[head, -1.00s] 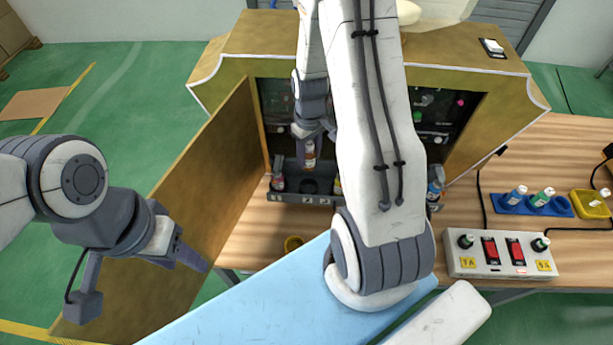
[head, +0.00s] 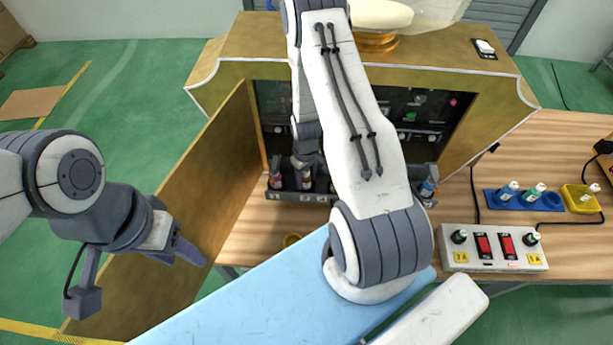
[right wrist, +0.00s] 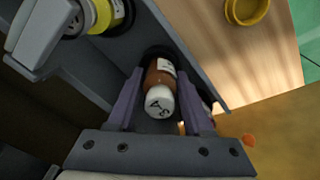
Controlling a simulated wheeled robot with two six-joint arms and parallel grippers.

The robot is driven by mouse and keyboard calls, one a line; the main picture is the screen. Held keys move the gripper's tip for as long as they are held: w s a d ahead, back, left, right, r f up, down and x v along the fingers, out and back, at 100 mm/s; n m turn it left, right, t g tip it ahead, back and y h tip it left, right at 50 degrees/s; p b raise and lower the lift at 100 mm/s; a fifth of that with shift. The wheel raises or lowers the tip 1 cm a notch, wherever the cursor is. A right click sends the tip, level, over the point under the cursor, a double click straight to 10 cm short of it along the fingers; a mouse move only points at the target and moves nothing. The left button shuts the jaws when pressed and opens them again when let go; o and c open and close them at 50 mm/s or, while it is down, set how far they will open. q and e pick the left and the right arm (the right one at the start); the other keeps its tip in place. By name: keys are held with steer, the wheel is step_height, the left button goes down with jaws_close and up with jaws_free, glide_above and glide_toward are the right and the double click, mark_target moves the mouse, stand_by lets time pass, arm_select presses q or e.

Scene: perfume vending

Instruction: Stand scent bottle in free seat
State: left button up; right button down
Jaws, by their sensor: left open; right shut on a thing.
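The scent bottle is amber-brown with a white cap and pale label; it shows in the right wrist view (right wrist: 160,82) and in the head view (head: 307,184). My right gripper (head: 306,168) is shut on it, one finger on each side. The bottle is at the dark rack (head: 322,198), its lower end at a dark round seat; how deep it sits is hidden. Another bottle (head: 276,180) stands left of it in the rack. A yellow bottle (right wrist: 105,14) stands in a neighbouring seat.
The open door (head: 205,185) stands left of the cabinet (head: 345,75). A bottle (head: 428,187) stands at the rack's right end. A blue holder (head: 550,203), yellow tray (head: 582,205) and switch box (head: 490,258) are on the table's right. A yellow ring (right wrist: 246,10) lies before the rack.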

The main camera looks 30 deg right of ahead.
steer(key=shift+f, duration=0.2)
steer(key=shift+c, duration=1.5)
jaws_free()
